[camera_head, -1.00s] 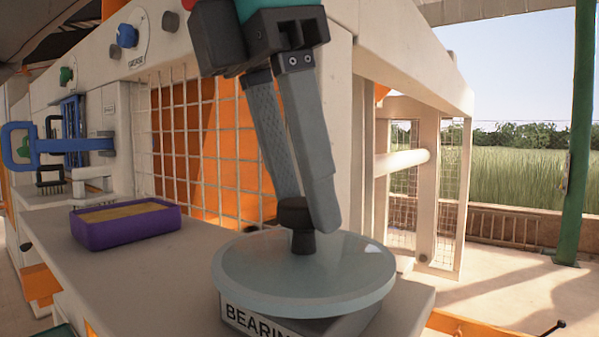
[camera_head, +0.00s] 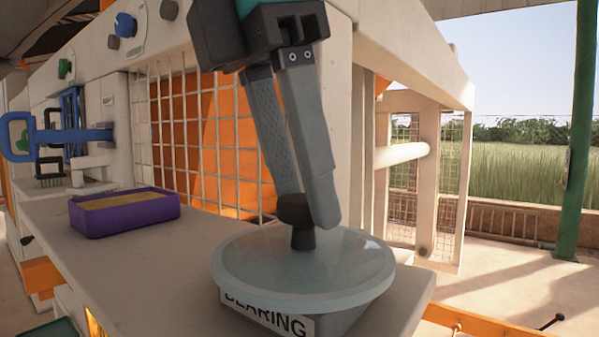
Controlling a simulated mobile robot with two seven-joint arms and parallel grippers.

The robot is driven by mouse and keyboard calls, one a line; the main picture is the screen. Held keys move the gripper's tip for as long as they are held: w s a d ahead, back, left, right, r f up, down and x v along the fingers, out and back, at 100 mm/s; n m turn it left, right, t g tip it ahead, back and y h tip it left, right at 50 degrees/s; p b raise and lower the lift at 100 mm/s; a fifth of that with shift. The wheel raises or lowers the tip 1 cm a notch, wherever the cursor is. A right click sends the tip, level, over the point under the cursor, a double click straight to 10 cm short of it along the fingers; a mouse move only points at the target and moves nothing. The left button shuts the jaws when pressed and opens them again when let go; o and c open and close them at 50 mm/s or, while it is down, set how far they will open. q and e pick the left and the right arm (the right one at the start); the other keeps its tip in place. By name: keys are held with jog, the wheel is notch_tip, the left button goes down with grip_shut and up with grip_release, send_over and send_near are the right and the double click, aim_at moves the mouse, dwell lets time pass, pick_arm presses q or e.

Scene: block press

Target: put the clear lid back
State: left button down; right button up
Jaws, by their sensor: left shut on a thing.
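The clear lid (camera_head: 250,268) is a round, pale, see-through disc with a dark knob (camera_head: 302,238) at its middle. My left gripper (camera_head: 309,213) comes down from above and is shut on the knob. The lid looks about level and sits over a grey box (camera_head: 355,318) with a white label reading "BEARING" (camera_head: 280,321). The lid's front rim covers the top of the label. I cannot tell whether the lid touches the box, as its rim hides the box top. My right gripper is not in view.
A purple tray (camera_head: 130,218) with a tan filling stands on the pale counter (camera_head: 130,260), left of the lid. The counter between them is clear. A wire mesh guard (camera_head: 175,150) stands behind. A blue handle (camera_head: 60,140) juts out at far left.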

aim_at(285, 200)
pick_arm(q)
jog(key=shift+f, duration=0.15)
jog(key=shift+c, duration=1.5)
grip_release()
jog(key=v, duration=0.5)
jog(key=shift+d+p, duration=0.1)
jog(key=shift+p, duration=0.2)
jog(key=p+v, duration=0.3)
jog(key=v, duration=0.7)
jog(key=shift+p, duration=0.35)
